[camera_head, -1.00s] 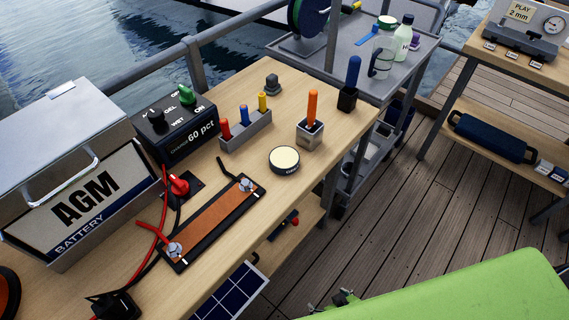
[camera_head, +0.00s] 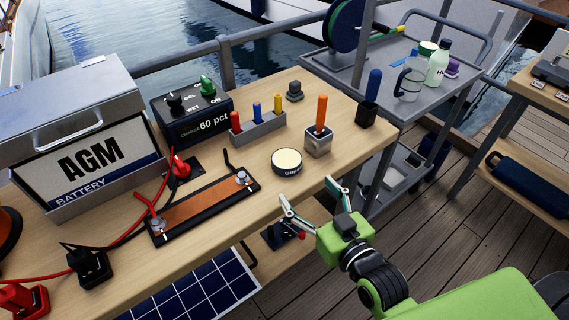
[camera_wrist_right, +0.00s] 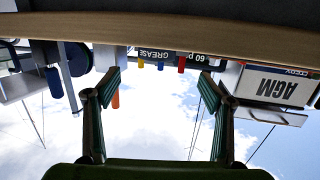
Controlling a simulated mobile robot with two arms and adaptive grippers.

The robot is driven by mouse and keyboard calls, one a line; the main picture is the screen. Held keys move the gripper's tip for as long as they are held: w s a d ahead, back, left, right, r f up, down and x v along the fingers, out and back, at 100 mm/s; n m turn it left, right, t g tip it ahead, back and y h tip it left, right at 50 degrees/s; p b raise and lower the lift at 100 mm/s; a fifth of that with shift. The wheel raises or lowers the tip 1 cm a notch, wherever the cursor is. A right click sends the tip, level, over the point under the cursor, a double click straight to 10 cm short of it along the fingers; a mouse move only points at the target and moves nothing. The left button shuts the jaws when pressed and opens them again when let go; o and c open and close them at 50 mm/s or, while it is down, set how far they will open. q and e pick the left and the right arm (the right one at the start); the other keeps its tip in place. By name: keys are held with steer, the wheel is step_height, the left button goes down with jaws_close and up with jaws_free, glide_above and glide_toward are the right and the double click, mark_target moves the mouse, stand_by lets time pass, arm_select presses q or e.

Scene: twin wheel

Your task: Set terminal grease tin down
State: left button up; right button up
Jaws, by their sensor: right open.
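The terminal grease tin (camera_head: 287,161), a short round dark tin with a cream lid, sits upright on the wooden workbench (camera_head: 330,168) near its front edge. In the right wrist view, which is upside down, its GREASE label (camera_wrist_right: 157,55) shows at the bench edge, between my fingers. My right gripper (camera_head: 308,192) is open and empty, in front of the bench edge and apart from the tin. Its two spread fingers also show in the right wrist view (camera_wrist_right: 160,85). My left gripper is not in view.
A metal block (camera_head: 318,143) with an orange-handled tool stands right of the tin. A copper busbar (camera_head: 200,206) lies to its left, and a grey rack (camera_head: 258,128) stands behind. The AGM battery (camera_head: 85,150) fills the left. A grey cart (camera_head: 395,100) stands beyond the bench.

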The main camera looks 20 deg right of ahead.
glide_toward(287, 158)
steer(key=w, duration=0.1)
steer(key=w+f, duration=0.1)
steer(key=w+a+f, duration=0.1)
steer(key=shift+w+a, duration=0.1)
steer(key=shift+w, duration=0.3)
steer(key=shift+p+x, duration=0.35)
steer(key=shift+x, duration=0.4)
steer(key=x, duration=0.3)
steer(key=shift+w+d, duration=0.2)
steer(key=shift+w, duration=0.15)
steer(key=shift+w+a+f+p, duration=0.1)
steer(key=shift+w+p, duration=0.2)
steer(key=shift+w, duration=0.2)
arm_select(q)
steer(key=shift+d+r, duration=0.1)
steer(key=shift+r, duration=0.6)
arm_select(e)
steer(key=shift+s, duration=0.1)
steer(key=c, duration=1.6)
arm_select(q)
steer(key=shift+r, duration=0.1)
arm_select(e)
steer(key=shift+r, duration=0.2)
